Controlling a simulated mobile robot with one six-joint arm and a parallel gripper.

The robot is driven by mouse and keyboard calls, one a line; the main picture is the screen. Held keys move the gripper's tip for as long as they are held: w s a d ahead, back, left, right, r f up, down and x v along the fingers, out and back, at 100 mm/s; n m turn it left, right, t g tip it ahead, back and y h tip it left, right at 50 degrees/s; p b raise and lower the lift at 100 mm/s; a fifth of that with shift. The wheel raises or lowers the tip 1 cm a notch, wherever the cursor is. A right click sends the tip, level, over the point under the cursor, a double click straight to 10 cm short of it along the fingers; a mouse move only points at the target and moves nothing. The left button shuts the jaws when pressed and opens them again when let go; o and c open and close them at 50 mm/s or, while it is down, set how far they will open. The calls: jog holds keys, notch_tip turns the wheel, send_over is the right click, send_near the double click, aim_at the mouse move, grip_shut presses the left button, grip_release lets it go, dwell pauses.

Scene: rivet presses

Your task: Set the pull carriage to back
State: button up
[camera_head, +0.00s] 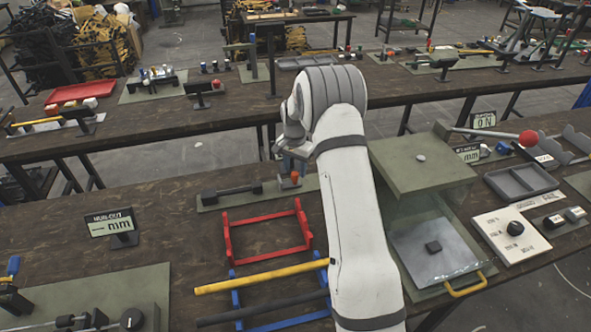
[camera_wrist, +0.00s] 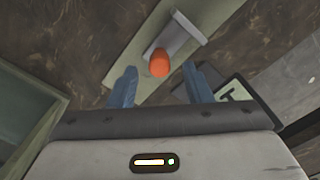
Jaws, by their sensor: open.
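The pull carriage appears to be the unit with an orange-red knob (camera_head: 294,177) at the right end of a dark bar on a green plate (camera_head: 215,203). I cannot read its position marks. In the wrist view the knob (camera_wrist: 159,62) stands by a grey rail (camera_wrist: 180,38) on the same plate. My gripper (camera_head: 286,156) is over the right end of this plate, partly hidden by my arm. In the wrist view its two blue fingers (camera_wrist: 158,80) are apart, with the knob showing in the gap near their tips. I cannot tell whether they touch it.
A red frame (camera_head: 268,240) and a blue frame with yellow and black bars (camera_head: 262,277) lie in front. A green press box (camera_head: 425,175) stands right of my arm. A small sign (camera_head: 112,223) stands at left. Bare tabletop lies between the sign and the red frame.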

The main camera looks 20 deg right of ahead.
jog(key=shift+f, duration=1.1)
jog(key=shift+c, duration=0.3)
grip_shut()
jog(key=shift+a, duration=0.1)
